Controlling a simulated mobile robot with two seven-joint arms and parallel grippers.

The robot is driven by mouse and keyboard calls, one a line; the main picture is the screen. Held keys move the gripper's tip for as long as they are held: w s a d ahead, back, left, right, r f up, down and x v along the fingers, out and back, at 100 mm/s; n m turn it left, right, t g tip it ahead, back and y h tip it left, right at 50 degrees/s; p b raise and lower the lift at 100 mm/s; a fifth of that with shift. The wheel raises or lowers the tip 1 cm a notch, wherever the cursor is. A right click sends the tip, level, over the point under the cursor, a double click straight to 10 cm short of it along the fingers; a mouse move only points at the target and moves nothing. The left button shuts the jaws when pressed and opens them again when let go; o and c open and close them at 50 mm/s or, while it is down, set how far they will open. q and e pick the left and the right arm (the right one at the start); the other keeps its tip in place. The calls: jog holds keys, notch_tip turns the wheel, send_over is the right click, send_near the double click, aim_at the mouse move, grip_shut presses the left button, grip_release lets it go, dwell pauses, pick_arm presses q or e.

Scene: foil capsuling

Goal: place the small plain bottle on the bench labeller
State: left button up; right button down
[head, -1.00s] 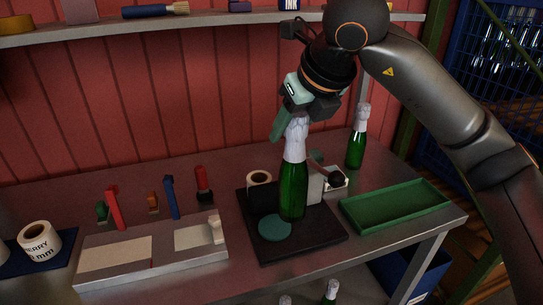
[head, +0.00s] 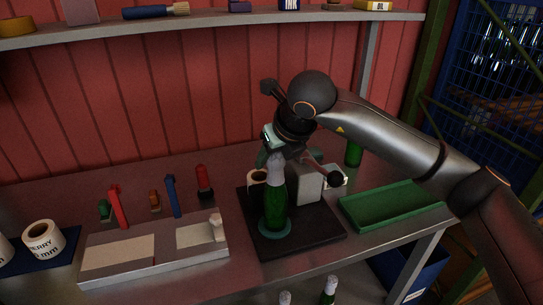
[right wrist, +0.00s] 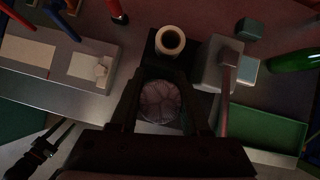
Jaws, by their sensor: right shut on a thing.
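A green bottle with a pale foil-covered neck and no visible label (head: 275,205) is upright over the round teal pad (head: 262,233) of the bench labeller (head: 310,232). Its base appears to meet the pad; I cannot tell whether it bears on it. My right gripper (head: 277,155) is shut on the neck from above. In the right wrist view, the foil top (right wrist: 160,101) shows between its fingers. My left gripper (right wrist: 62,132) shows only in the right wrist view, fingers apart, empty.
A green tray (head: 390,205) lies right of the labeller, and another green bottle (head: 354,153) stands behind it, partly hidden by my arm. A grey fixture (head: 150,258) is on the left, with several coloured tools behind it. A shelf (head: 220,20) runs above.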

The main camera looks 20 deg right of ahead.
jog(key=shift+c, duration=1.9)
grip_release()
jog(key=shift+r, duration=0.2)
jog(key=b+v, duration=0.1)
jog(key=v, duration=1.1)
jog(key=shift+f, duration=0.15)
